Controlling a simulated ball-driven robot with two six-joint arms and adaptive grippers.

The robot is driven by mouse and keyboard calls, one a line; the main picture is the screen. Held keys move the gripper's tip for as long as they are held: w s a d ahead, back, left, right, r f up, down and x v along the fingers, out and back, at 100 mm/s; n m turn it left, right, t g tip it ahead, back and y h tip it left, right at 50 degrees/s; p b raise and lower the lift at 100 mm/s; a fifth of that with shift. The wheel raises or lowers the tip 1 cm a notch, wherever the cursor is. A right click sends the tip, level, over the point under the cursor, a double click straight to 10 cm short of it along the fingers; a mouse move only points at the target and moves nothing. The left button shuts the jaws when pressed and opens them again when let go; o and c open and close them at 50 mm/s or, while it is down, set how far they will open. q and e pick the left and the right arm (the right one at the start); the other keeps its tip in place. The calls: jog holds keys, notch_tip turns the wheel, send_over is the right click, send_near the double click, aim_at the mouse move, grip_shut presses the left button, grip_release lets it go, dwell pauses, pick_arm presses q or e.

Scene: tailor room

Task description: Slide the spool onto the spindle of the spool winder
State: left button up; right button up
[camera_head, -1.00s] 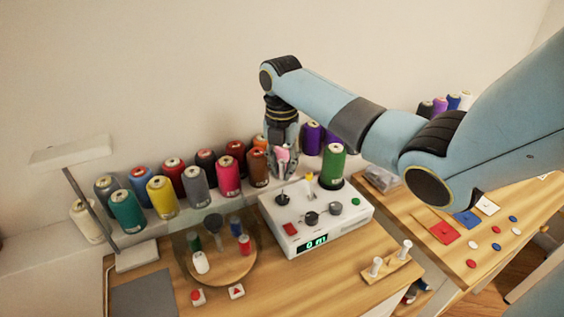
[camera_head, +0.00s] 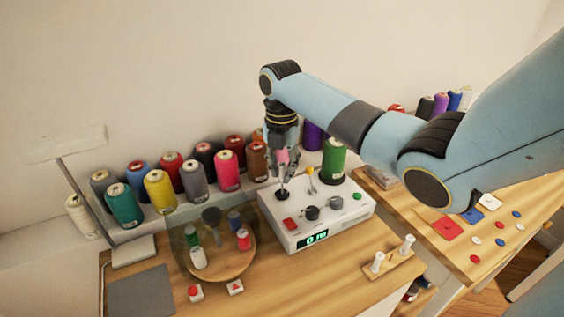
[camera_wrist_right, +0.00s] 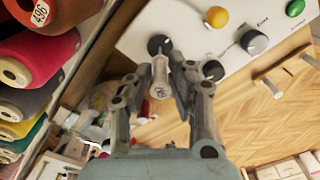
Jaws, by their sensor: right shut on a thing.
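The spool winder (camera_head: 325,228) is a white box with knobs, a lit display and a large green cone on its back right. Its spindle on a dark round base (camera_head: 282,195) stands at the back left; the dark base also shows in the right wrist view (camera_wrist_right: 158,43). My right gripper (camera_head: 284,172) is shut on a small spool (camera_head: 282,157), pinkish in the head view, above the spindle. In the right wrist view the pale spool (camera_wrist_right: 160,80) sits between the fingertips, its end overlapping the spindle base. I cannot tell whether they touch. My left gripper is out of view.
A row of large thread cones (camera_head: 228,170) stands close behind and left of the winder. A round wooden tray (camera_head: 222,262) with small spools lies left of it. A wooden rack with two white pegs (camera_head: 387,264) lies at the front right.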

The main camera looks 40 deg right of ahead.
aim_at(282, 183)
jog(key=shift+f, duration=0.25)
jog(key=shift+f, duration=0.35)
jog(key=shift+f+b, duration=0.4)
jog(key=shift+f+b, duration=0.45)
jog(key=shift+f, duration=0.4)
jog(key=o, duration=0.8)
